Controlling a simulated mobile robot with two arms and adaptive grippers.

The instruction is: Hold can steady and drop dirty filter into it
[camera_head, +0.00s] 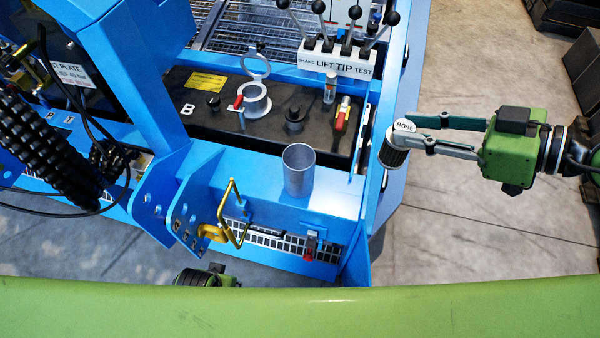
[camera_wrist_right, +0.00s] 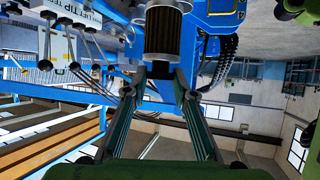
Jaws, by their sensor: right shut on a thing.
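The dirty filter (camera_head: 393,154) is a small dark pleated cylinder with a pale cap end marked 80%. My right gripper (camera_head: 411,136) is shut on it at the right, in the air beyond the blue machine's right edge. The right wrist view also shows the filter (camera_wrist_right: 163,32) between the fingertips (camera_wrist_right: 163,72). The can (camera_head: 299,172) is a grey, open-topped metal cylinder standing upright on the blue ledge, left of and apart from the filter. Part of my left gripper (camera_head: 207,278) shows low in the head view; its fingers are hidden.
Behind the can is a black panel (camera_head: 222,128) with an open-lidded filler neck (camera_head: 255,100) and a red-handled valve (camera_head: 342,113). Several levers (camera_head: 340,45) stand at the back. A yellow handle (camera_head: 233,215) is left of the can.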

